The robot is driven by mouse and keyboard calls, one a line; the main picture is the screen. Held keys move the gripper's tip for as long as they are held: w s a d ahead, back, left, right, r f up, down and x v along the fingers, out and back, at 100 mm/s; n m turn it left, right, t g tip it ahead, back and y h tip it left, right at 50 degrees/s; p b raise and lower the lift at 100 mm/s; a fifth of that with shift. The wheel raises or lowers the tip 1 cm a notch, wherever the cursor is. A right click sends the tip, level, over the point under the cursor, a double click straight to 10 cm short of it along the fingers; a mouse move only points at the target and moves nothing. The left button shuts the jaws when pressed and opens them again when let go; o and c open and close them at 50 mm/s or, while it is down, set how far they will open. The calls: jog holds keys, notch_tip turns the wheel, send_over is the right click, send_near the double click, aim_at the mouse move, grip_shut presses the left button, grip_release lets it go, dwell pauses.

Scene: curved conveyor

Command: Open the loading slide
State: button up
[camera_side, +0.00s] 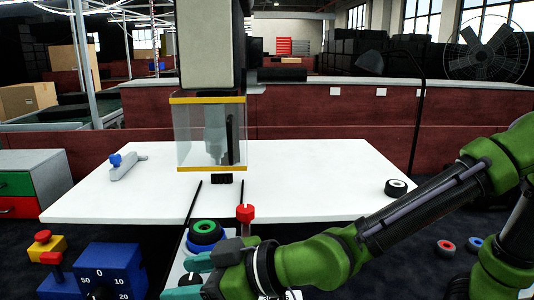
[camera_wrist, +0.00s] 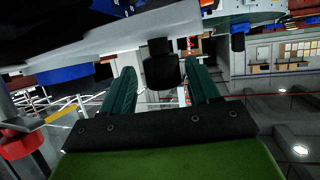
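A narrow white slide-like part (camera_side: 226,240) with a green-ringed wheel and a blue-ringed wheel (camera_side: 206,237) on it stands at the front edge of the white table. I take it for the loading slide, but its full shape is hidden by my gripper. My gripper (camera_side: 190,277) is low beside its near end, its two teal fingers apart. In the wrist view, a black knob (camera_wrist: 162,70) shows between the open fingers, with gaps to both sides. I cannot tell how deep between them it lies. My gripper (camera_wrist: 161,88) holds nothing visibly.
A red-topped post (camera_side: 245,214) rises close to the slide. A blue dial box (camera_side: 106,272) and a yellow box with a red button (camera_side: 46,243) are at the front left. A clear-walled machine (camera_side: 210,145) stands over the table. A black-and-white wheel (camera_side: 396,188) lies at right.

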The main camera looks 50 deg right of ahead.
jog(key=v, duration=1.7)
jog(key=shift+w, duration=0.1)
jog(key=w+d+f+m+g+h, duration=0.2)
jog(key=d+m, duration=0.3)
jog(key=d, duration=0.3)
jog(key=w+d+f+m+g+h, duration=0.2)
jog(key=d+f+m, duration=0.3)
jog(key=d, duration=0.4)
jog(key=shift+w+g+h, duration=0.3)
jog(key=shift+w+h, duration=0.05)
jog(key=shift+h, duration=0.05)
jog(key=shift+f, duration=0.1)
